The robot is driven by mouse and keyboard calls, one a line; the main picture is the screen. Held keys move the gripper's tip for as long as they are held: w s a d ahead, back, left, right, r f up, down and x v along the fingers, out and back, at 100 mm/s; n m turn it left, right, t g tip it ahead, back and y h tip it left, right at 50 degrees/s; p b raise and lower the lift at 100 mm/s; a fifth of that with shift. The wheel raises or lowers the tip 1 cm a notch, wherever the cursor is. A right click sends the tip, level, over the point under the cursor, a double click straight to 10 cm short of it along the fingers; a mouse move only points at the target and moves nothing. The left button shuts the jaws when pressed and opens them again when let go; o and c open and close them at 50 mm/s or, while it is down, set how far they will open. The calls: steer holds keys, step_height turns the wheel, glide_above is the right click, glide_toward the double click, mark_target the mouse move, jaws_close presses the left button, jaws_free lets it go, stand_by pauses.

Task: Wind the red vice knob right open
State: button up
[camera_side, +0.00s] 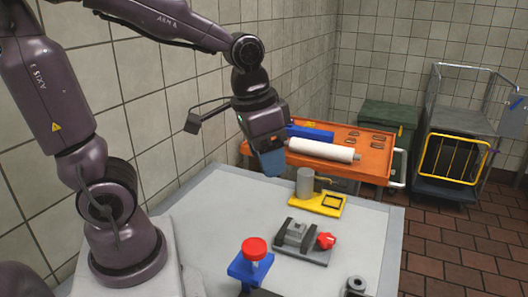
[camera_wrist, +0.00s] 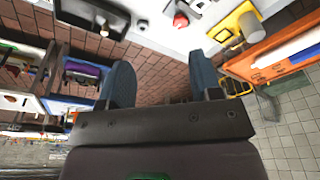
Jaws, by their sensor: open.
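A small vice with a dark base and grey jaws (camera_side: 297,232) stands on the grey table. Its red knob (camera_side: 326,240) is at its right end. In the wrist view the red knob (camera_wrist: 180,20) shows near the top edge, and the vice is partly cut off. My gripper (camera_side: 271,163) is above the far part of the table, up and to the left of the vice and clear of it. In the wrist view its two blue fingers (camera_wrist: 162,72) are wide apart with nothing between them.
A red-topped blue stand (camera_side: 254,262) is at the table's front. A yellow fixture (camera_side: 320,204) with a grey cylinder (camera_side: 305,182) stands behind the vice. A dark round part (camera_side: 355,285) is at the front right. An orange cart (camera_side: 370,163) stands beyond the table.

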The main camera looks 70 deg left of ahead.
steer(key=shift+s+r, duration=0.15)
steer(key=shift+s, duration=0.05)
steer(key=shift+o, duration=0.4)
steer(key=shift+o, duration=1)
steer(key=shift+a, duration=0.1)
steer(key=m+g, duration=0.2)
steer(key=m, duration=1.1)
glide_above(327, 238)
step_height(327, 238, down, 15)
step_height(327, 238, down, 13)
steer(key=shift+r, duration=0.2)
